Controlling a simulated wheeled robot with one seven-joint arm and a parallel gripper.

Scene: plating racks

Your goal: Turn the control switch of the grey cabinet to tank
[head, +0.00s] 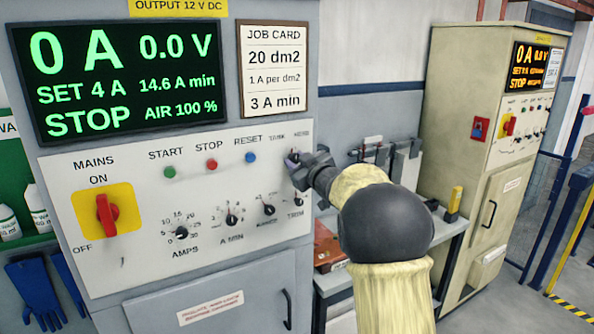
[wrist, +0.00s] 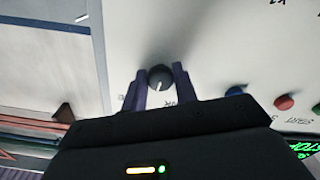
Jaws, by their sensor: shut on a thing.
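The grey cabinet (head: 190,252) stands at the left in the head view, with a pale control panel on its front. My gripper (head: 296,158) is at the panel's upper right, covering most of the control switch there. In the wrist view the switch is a round dark knob (wrist: 160,77) with a short white mark pointing toward the bottom of the picture. My gripper (wrist: 160,86) has one finger on each side of the knob and is shut on it.
Left of the switch are green, red and blue (head: 250,157) buttons. A red mains switch (head: 107,214) sits on a yellow plate, with several black dials (head: 232,218) to its right. The display (head: 118,72) reads STOP and 0 A. A beige cabinet (head: 462,120) stands behind, at the right.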

